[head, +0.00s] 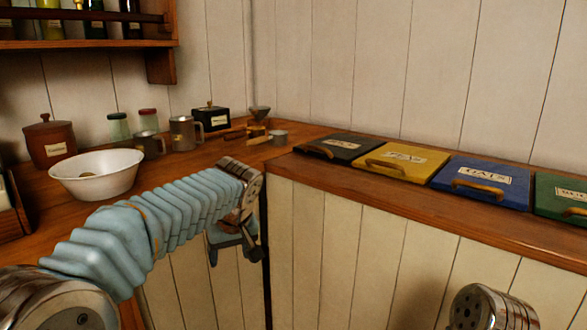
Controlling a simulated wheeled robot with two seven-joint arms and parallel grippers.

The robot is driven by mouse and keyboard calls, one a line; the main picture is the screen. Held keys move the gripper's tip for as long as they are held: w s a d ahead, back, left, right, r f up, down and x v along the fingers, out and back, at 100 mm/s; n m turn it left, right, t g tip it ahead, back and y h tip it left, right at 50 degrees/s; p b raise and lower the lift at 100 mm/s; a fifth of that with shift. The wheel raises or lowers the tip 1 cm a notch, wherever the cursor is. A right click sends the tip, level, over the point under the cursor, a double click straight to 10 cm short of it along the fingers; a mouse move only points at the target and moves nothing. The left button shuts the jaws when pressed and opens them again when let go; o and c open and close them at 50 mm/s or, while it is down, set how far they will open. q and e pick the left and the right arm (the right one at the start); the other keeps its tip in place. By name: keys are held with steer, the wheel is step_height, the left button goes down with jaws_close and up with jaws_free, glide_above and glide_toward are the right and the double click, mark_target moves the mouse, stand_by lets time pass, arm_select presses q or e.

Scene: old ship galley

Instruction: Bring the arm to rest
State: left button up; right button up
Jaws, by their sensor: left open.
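My left arm (150,235) in its pale blue ribbed sleeve reaches in from the lower left. Its gripper (235,252) hangs fingers down, in front of the counter's cream panelled front and just below the counter edge. It is open, and I see nothing between its fingers. Part of my right arm (488,308) shows at the bottom right; its gripper is out of the picture.
A white bowl (112,178) stands on the wooden counter (335,180) left of my arm. Mugs (183,133), a brown canister (48,142) and a black box (211,118) stand behind. Black, yellow, blue and green lids (487,183) line the right counter. A bottle shelf (100,44) hangs upper left.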

arm_select(q)
steer(key=s+d+f+m+g+h, duration=0.1)
steer(key=s+f+m+h, duration=0.1)
steer(key=f, duration=1.3)
steer(key=s+d+f+m+g+h, duration=0.1)
steer(key=s+f+m, duration=0.15)
steer(key=f, duration=1.25)
steer(key=s+f+h, duration=0.1)
steer(key=s+f, duration=0.7)
steer(key=s, duration=0.3)
steer(key=s+f+g+h, duration=0.1)
steer(key=s+f+h, duration=0.1)
steer(key=s+f, duration=0.6)
steer(key=s+d+n, duration=0.1)
steer(key=s, duration=0.1)
steer(key=shift+s, duration=0.35)
